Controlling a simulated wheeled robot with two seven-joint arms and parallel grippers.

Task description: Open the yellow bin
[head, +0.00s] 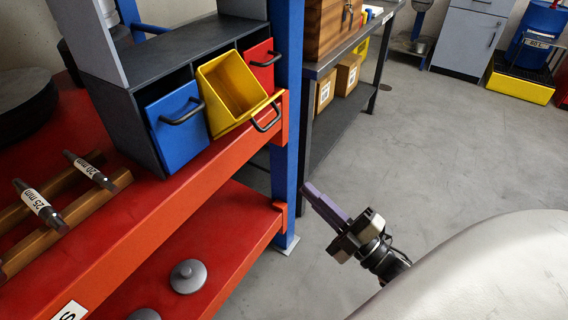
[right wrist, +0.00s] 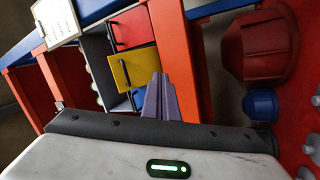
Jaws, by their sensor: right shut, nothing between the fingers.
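The yellow bin (head: 234,90) sits between the blue bin (head: 176,124) and the red bin (head: 262,62) in a dark grey bin housing (head: 118,104) on the red shelf. In the head view the yellow bin is tilted out, its hollow inside showing and its black handle at the front. It also shows in the right wrist view (right wrist: 133,67), partly behind my fingers. My right gripper (head: 312,192) is shut and empty, below and to the right of the bin, apart from it. Its purple fingers show in the right wrist view (right wrist: 160,82). My left gripper is not in view.
A blue rack post (head: 288,90) stands right of the bins. Labelled shafts (head: 38,206) lie on wooden rests on the red shelf (head: 150,205). A grey workbench (head: 335,60) stands behind. The grey floor (head: 440,140) around my right gripper is clear.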

